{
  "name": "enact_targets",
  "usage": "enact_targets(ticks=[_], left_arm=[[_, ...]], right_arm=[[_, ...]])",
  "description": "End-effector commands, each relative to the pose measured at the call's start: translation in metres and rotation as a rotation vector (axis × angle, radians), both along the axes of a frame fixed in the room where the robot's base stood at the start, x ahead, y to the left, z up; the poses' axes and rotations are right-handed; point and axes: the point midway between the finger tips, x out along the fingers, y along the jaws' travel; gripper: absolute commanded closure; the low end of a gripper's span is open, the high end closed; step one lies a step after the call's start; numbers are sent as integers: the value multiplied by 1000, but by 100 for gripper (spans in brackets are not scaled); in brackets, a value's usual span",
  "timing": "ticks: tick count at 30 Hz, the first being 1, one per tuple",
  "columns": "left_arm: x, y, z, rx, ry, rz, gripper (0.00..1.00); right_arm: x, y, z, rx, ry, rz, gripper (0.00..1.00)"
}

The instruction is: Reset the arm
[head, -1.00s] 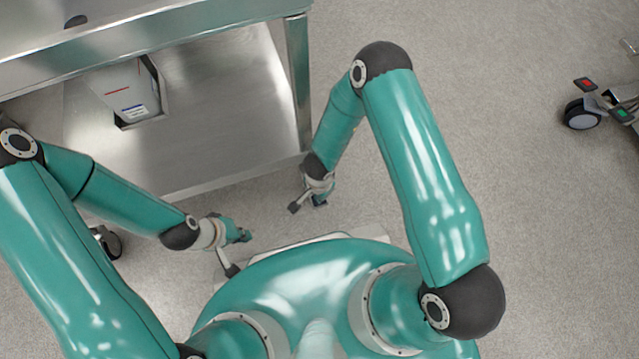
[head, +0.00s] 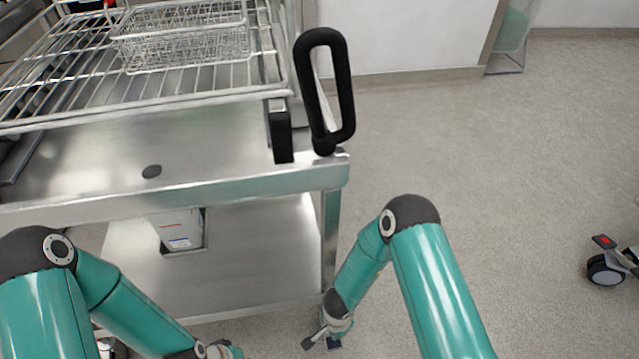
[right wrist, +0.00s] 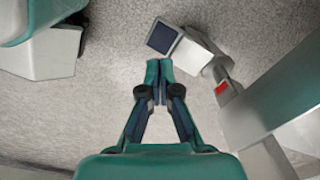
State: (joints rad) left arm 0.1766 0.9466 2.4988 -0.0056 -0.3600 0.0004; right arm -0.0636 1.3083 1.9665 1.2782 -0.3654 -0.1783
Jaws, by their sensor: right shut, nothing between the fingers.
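My right arm hangs bent at the right of the head view. Its gripper (head: 322,342) is low near the bottom edge, in front of the cart's right leg and over the floor. In the right wrist view the right gripper (right wrist: 158,68) has its two fingers together at the tips, empty, above the grey floor. My left arm comes in from the lower left. Its gripper (head: 226,350) shows only in part, cut off by the bottom edge, so its jaw state is hidden.
A steel cart (head: 240,190) stands ahead with a black handle (head: 343,95) at its right. A wire basket (head: 180,35) sits on its wire rack (head: 60,85). A white box (head: 178,230) is on the lower shelf. A caster (head: 605,270) stands far right. Floor between is clear.

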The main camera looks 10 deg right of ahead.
Motion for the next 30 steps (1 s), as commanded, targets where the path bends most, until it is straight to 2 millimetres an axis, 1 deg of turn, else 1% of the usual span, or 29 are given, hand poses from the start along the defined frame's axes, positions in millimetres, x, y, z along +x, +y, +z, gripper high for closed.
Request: enact_targets(ticks=[2, 4, 5, 7, 9, 12, 14, 17, 20, 24, 27, 28, 29, 30], left_arm=[[0, 0, 0, 0, 0, 0, 100], [0, 0, 0, 0, 0, 0, 100], [0, 0, 0, 0, 0, 0, 100], [0, 0, 0, 0, 0, 0, 100], [0, 0, 0, 0, 0, 0, 100], [0, 0, 0, 0, 0, 0, 100], [0, 0, 0, 0, 0, 0, 100], [0, 0, 0, 0, 0, 0, 100], [0, 0, 0, 0, 0, 0, 100], [0, 0, 0, 0, 0, 0, 100], [0, 0, 0, 0, 0, 0, 100], [0, 0, 0, 0, 0, 0, 100], [0, 0, 9, 0, 1, 1, 100], [0, 0, 25, 0, 1, 0, 100]], right_arm=[[0, -2, 0, 0, 1, -8, 100], [7, -10, 3, 1, -9, -31, 100], [11, -15, 6, 1, -16, -46, 100], [14, -33, 18, 4, -26, -63, 100], [9, -49, 31, 17, -42, 5, 100], [-1, -62, 49, 47, -72, 149, 100], [-11, -66, 59, 72, -92, 247, 100], [-27, -64, 74, 119, -122, 404, 100], [-44, -57, 85, 166, -145, 539, 100], [-66, -42, 98, 236, -171, 707, 100], [-82, -29, 103, 290, -184, 814, 100], [-83, -26, 104, 302, -194, 839, 100], [-81, -25, 114, 303, -197, 827, 100], [-80, -26, 129, 300, -196, 824, 100]])
